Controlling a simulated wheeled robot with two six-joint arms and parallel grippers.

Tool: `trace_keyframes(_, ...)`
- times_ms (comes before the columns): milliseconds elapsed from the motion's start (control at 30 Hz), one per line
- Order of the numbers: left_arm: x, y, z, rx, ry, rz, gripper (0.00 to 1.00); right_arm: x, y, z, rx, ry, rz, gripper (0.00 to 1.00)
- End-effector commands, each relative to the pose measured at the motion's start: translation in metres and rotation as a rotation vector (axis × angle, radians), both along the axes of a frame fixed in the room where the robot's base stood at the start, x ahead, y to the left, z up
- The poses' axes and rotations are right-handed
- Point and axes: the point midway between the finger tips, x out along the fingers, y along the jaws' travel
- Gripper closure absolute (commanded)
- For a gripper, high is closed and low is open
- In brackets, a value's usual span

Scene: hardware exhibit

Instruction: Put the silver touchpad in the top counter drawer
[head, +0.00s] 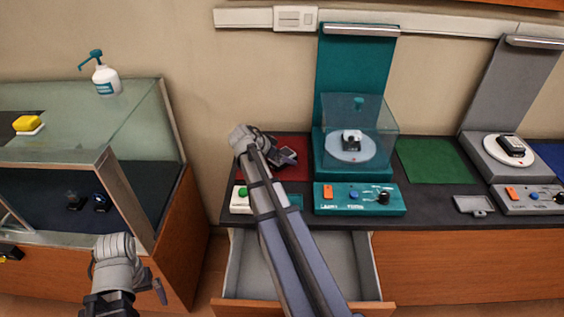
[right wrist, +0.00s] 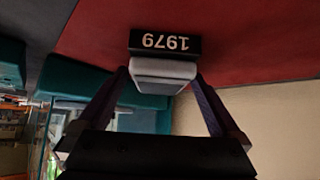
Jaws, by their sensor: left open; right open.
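A small silver-grey block, seemingly the touchpad, shows in the right wrist view (right wrist: 163,75) on a red mat, in front of a black plaque reading "1979". In the head view it is small beside the plaque (head: 288,155). My right gripper (right wrist: 162,88) is open, with a finger on either side of the block; I see no firm grip. In the head view that gripper (head: 266,147) is partly hidden by its wrist. The top counter drawer (head: 350,262) is pulled open and looks empty where visible; my right arm crosses over it. My left gripper (head: 125,299) is open, low at left.
A teal station (head: 360,198) with a clear cover and a grey station (head: 525,200) stand on the counter. A flat grey plate (head: 474,204) lies between them. A green mat (head: 432,160) is bare. A glass case (head: 120,180) stands left.

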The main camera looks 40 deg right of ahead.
Motion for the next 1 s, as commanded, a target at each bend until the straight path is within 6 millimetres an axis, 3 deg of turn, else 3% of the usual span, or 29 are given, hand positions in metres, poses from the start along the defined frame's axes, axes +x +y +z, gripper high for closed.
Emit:
trace_keyframes(67, 0.0, 0.0, 0.0008, 0.0, 0.0, 0.0, 0.0, 0.0, 0.0003, 0.0008, 0.0, 0.0, 0.0, 0.01)
trace_keyframes(833, 0.0, 0.0, 0.0008, 0.0, 0.0, 0.0, 0.0, 0.0, 0.0006, 0.0008, 0.0, 0.0, 0.0, 0.88)
trace_keyframes(1000, 0.0, 0.0, 0.0008, 0.0, 0.0, 0.0, 0.0, 0.0, 0.0005, 0.0009, -0.001, 0.0, 0.0, 0.89)
